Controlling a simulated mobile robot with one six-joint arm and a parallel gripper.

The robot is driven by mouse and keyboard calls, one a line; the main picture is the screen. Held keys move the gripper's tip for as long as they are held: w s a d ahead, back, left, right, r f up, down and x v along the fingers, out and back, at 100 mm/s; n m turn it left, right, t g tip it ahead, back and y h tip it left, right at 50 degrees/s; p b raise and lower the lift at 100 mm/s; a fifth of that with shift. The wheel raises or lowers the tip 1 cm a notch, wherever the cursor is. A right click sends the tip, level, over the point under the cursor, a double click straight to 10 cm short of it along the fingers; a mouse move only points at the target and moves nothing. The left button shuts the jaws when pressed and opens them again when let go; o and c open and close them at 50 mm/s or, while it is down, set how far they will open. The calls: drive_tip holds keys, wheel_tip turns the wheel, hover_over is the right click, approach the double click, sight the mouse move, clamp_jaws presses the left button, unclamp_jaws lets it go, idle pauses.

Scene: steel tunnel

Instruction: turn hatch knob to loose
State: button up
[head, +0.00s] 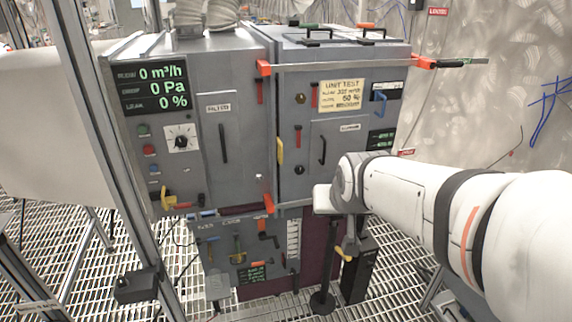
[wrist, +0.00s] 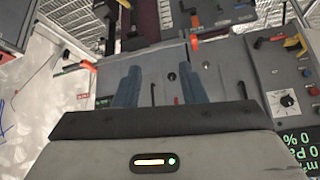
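A grey cabinet with two doors fills the middle of the head view. I cannot tell which of these is the hatch knob, and no loose marking is readable. My gripper (wrist: 161,72) is open and appears empty, its two blue-grey fingers apart before the cabinet. Its fingers are hidden in the head view.
An orange-ended bar (head: 340,66) crosses the right cabinet's upper front. A yellow handle (head: 280,150) sits between the doors. A lower panel (head: 222,262) carries several levers. A black post (head: 323,270) stands below my arm. A metal frame upright (head: 110,130) stands at left.

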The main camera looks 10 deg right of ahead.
drive_tip(key=shift+o, duration=0.5)
drive_tip(key=w+f+t+b, duration=0.3)
drive_tip(key=w+f+b, duration=0.2)
drive_tip(key=w, duration=0.6)
drive_tip(key=w+f+m+t+b, duration=0.1)
drive_tip(key=w+f+t+b, duration=0.3)
drive_tip(key=w+b, duration=0.6)
wheel_tip(320, 180, down, 2)
drive_tip(key=shift+w+f+t, duration=0.2)
drive_tip(key=shift+w+t, duration=0.1)
drive_tip(key=shift+w, duration=0.2)
drive_tip(key=m+t+y+b, duration=0.1)
drive_tip(key=m+t+b, duration=0.1)
drive_tip(key=t+b, duration=0.8)
approach(300, 172)
wheel_tip(300, 172, up, 3)
drive_tip(key=g+b, duration=0.3)
drive_tip(key=shift+b+x, duration=0.7)
drive_tip(key=shift+x, duration=3.25)
drive_tip(key=shift+f, duration=0.1)
drive_tip(key=shift+c, duration=0.5)
drive_tip(key=c, duration=0.6)
